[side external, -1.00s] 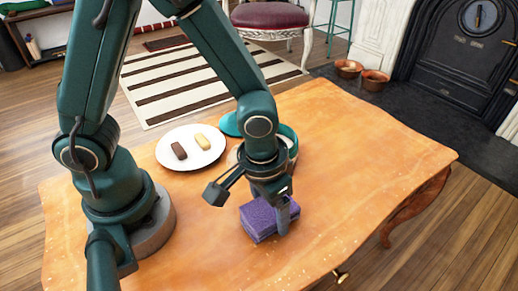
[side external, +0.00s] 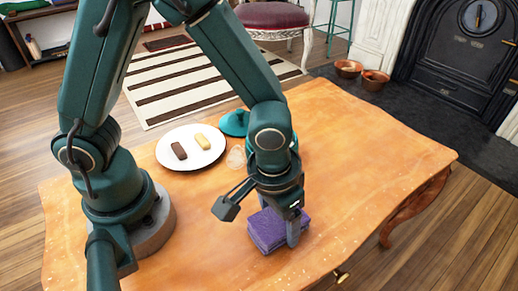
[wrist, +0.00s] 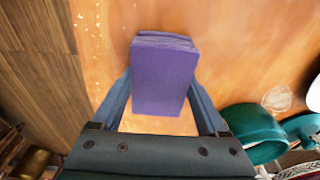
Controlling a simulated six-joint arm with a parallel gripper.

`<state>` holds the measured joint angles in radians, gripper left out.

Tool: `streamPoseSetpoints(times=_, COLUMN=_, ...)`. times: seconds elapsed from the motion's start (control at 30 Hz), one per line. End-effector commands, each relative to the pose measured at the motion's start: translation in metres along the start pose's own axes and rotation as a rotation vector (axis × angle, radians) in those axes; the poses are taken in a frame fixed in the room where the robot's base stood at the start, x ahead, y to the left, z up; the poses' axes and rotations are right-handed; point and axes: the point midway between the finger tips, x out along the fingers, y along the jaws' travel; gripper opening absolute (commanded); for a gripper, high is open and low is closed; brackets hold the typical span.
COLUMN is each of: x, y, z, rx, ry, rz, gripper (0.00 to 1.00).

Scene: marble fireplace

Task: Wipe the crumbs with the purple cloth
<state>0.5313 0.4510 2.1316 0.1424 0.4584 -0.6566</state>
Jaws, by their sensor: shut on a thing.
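The purple cloth (side external: 270,232), a folded block, is low at the wooden table's front part, apparently on the tabletop. My gripper (side external: 284,228) is shut on it; in the wrist view the cloth (wrist: 163,80) sits between both fingers.
A white plate (side external: 190,161) with a brown bar and a yellow bar stands behind on the table (side external: 370,150). A teal object (side external: 234,122) and a pale round mark (side external: 237,157) are nearby. A teal bowl (wrist: 252,130) shows in the wrist view. The table's right side is clear.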

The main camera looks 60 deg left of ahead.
Motion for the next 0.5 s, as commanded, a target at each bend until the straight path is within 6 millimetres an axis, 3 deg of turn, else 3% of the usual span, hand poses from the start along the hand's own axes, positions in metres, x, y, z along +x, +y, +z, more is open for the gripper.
streamPoseSetpoints(times=0.5, x=-0.001, y=-0.047, z=0.000, rx=-0.004, ry=0.000, rz=-0.002, gripper=0.25)
